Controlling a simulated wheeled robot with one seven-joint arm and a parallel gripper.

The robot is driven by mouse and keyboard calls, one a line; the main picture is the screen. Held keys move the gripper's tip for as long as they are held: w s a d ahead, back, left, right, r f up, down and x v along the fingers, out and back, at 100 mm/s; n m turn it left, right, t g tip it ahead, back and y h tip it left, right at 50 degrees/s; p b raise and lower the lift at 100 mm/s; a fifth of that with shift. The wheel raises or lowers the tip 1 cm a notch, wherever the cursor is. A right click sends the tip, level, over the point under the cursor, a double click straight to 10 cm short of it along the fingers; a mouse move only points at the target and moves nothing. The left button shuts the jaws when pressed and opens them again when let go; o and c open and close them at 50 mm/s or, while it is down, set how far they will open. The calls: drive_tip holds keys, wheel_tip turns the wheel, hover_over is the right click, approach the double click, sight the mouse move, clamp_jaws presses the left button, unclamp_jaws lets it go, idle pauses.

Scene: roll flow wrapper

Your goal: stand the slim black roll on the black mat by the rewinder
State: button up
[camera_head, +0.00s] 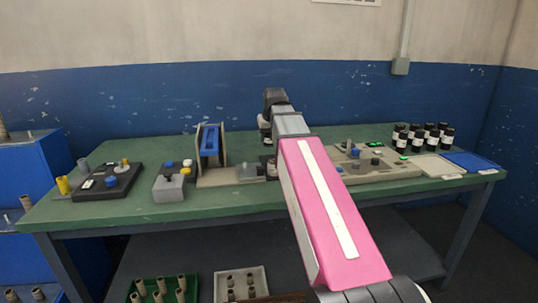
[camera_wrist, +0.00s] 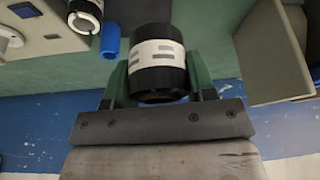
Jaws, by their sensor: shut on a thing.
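In the wrist view my gripper (camera_wrist: 158,88) is shut on a black roll (camera_wrist: 158,62) with a white label band printed with grey marks. The green fingers press on it from both sides. In the head view my arm hides most of the gripper and the held roll. A dark patch (camera_wrist: 126,12) shows just beyond the roll in the wrist view; I cannot tell whether it is the black mat or a shadow. I cannot make out the mat for sure in the head view.
The green bench (camera_head: 125,212) carries a blue-and-beige machine (camera_head: 210,145), a dark board (camera_head: 105,182) with knobs, and a beige panel (camera_head: 375,168). Several dark labelled bottles or rolls (camera_head: 423,137) stand at right by white (camera_head: 437,166) and blue (camera_head: 470,162) trays.

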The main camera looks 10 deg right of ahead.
drive_tip(key=w+f, duration=0.2)
drive_tip(key=w, duration=0.1)
drive_tip(key=w+f, duration=0.1)
drive_tip(key=w, duration=0.2)
drive_tip(key=w+d+f, duration=0.1)
drive_tip(key=w+f, duration=0.1)
drive_tip(key=w, duration=0.1)
drive_tip(key=shift+w+f, duration=0.15)
drive_tip(key=shift+f, duration=2.15)
drive_tip(key=o, duration=0.6)
drive_tip(key=shift+f, duration=0.15)
drive_tip(key=o, duration=0.4)
drive_tip(key=v, duration=1.2)
drive_tip(key=shift+r, duration=0.25)
